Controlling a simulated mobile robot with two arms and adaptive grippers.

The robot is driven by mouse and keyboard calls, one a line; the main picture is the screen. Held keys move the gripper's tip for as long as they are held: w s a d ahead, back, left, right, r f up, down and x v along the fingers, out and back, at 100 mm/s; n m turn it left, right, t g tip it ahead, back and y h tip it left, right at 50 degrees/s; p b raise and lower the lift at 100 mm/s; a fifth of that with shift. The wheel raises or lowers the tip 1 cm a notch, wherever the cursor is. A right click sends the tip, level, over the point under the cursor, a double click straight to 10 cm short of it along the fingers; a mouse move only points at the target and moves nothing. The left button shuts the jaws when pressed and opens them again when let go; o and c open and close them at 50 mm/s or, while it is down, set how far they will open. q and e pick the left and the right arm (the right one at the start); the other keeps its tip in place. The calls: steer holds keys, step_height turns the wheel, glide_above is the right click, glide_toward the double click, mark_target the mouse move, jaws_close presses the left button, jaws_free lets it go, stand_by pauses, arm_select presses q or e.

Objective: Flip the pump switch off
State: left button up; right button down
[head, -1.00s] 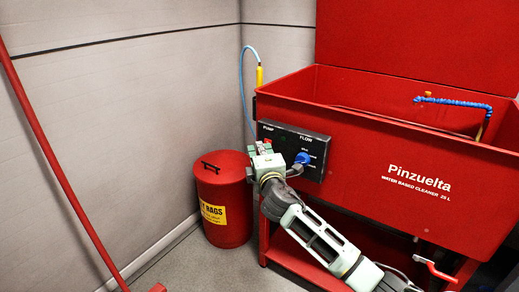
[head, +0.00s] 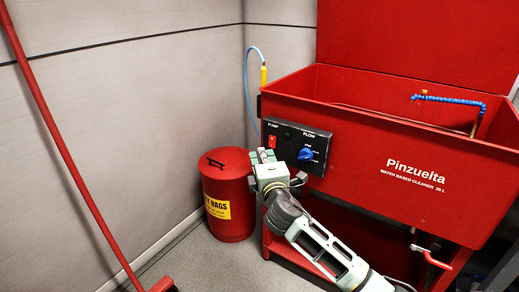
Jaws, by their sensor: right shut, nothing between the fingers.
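The pump switch (head: 272,142) is a small red rocker under the word PUMP, at the left of the black control panel (head: 318,165) on the red parts washer. The blue flow knob (head: 306,154) is to its right. My right gripper (head: 262,156) is shut and empty, just below the switch in the picture. The switch is in plain view above the fingertips; I cannot tell whether they touch the panel. Which way the rocker is tipped is too small to tell. My left gripper is not in view.
The red washer basin (head: 400,150) fills the right side, with a blue segmented hose (head: 448,99) in it. A red bin (head: 228,222) with a yellow label stands left of my gripper. A red pole (head: 65,160) leans at the left. Grey floor lies between.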

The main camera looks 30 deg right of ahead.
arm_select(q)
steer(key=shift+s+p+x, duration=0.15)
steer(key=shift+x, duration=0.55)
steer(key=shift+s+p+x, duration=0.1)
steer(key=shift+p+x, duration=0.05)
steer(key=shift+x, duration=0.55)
arm_select(e)
steer(key=shift+r+v, duration=0.2)
steer(key=shift+v, duration=1.15)
steer(key=shift+r+v, duration=0.15)
steer(key=shift+v, duration=1.15)
steer(key=shift+a+f, duration=0.1)
steer(key=shift+a, duration=0.05)
